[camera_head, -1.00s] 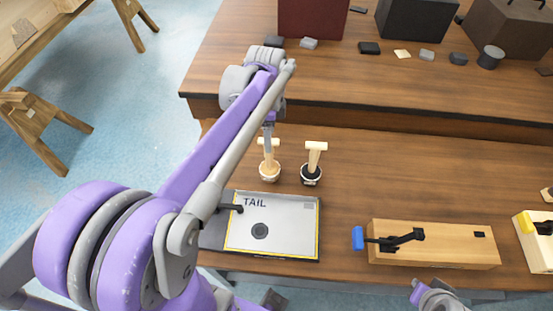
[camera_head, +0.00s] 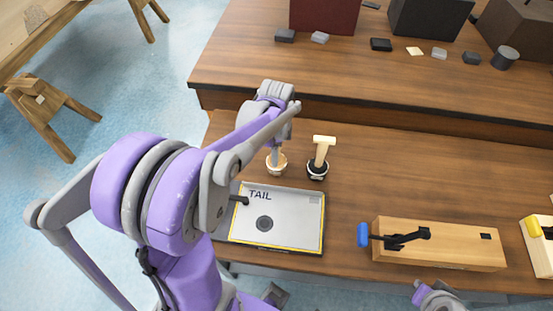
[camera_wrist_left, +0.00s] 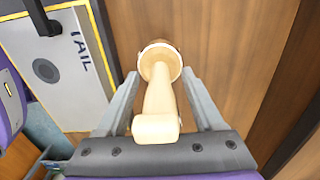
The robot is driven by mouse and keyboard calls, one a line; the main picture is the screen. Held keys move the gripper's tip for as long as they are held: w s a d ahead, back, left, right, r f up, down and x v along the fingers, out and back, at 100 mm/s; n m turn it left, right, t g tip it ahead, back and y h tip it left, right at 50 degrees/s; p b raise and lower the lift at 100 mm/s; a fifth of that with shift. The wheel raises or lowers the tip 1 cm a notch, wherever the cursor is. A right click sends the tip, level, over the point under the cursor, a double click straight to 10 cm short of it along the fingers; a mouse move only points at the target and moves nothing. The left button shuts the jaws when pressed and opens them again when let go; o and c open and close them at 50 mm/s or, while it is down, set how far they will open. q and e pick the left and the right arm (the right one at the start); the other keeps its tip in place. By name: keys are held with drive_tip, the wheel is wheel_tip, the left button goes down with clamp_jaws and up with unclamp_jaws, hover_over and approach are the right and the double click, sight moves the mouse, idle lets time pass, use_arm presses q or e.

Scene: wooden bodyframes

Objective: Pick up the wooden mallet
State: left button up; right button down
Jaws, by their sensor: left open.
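A pale wooden mallet (camera_wrist_left: 159,98) stands head-up in a light round cup (camera_wrist_left: 172,55) in the left wrist view. In the head view that cup (camera_head: 276,167) is on the table and my arm hides most of the mallet. My left gripper (camera_wrist_left: 160,78) is open, with one finger on each side of the mallet's handle; I cannot tell whether they touch it. It also shows in the head view (camera_head: 276,153). A second wooden mallet (camera_head: 322,150) stands in a dark cup (camera_head: 317,170) just to the right. A part of my right arm shows at the bottom edge; its fingers are not clear.
A framed board marked TAIL (camera_head: 290,215) lies in front of the cups. A wooden block with a blue-handled clamp (camera_head: 440,249) is at the right. A raised shelf (camera_head: 380,85) with boxes and small blocks is behind. The table right of the second mallet is clear.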

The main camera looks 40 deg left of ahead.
use_arm(q)
clamp_jaws()
idle(0.4)
